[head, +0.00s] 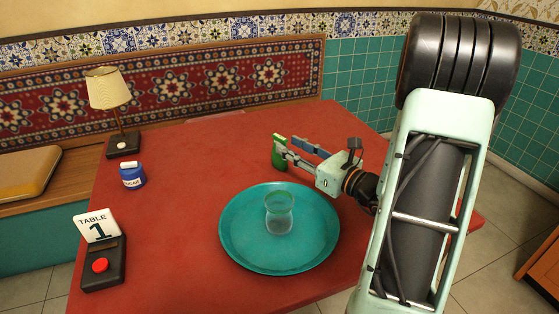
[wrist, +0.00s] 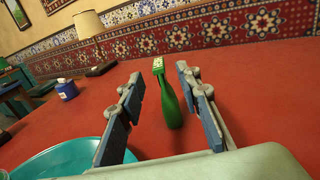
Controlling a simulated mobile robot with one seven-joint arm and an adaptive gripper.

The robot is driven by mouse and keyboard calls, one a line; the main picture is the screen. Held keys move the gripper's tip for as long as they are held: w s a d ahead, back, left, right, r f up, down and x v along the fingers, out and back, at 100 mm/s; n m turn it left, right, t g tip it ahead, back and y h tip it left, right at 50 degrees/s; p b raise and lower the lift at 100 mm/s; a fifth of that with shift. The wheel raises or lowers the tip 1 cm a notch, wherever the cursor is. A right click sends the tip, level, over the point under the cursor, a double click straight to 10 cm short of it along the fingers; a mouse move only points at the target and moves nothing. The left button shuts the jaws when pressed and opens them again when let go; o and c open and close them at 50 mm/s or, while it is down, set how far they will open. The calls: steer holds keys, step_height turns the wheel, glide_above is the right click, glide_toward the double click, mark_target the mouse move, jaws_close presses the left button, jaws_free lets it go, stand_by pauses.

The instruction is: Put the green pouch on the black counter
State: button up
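The green pouch (head: 279,152) stands upright on the red table, beyond the tray in the head view. In the wrist view the green pouch (wrist: 170,104) shows between my two fingers, closer to the right one, with a pale label at its top. My gripper (head: 289,147) reaches in from the right, low over the table, with its fingertips at the pouch. In the wrist view my gripper (wrist: 160,78) is open, with a red gap on each side of the pouch. I cannot make out a black counter in either view.
A teal tray (head: 236,249) with a clear glass (head: 279,213) sits below my gripper in the head view. A lamp (head: 107,90), a blue sugar jar (head: 133,176) and a table-number stand (head: 103,262) are at left. The table (head: 180,225) is clear between them and the tray.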

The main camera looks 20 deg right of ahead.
mark_target(286, 142)
steer(key=x, duration=0.1)
steer(key=b+x, duration=0.1)
steer(key=x, duration=0.3)
steer(key=shift+r, duration=0.25)
jaws_close()
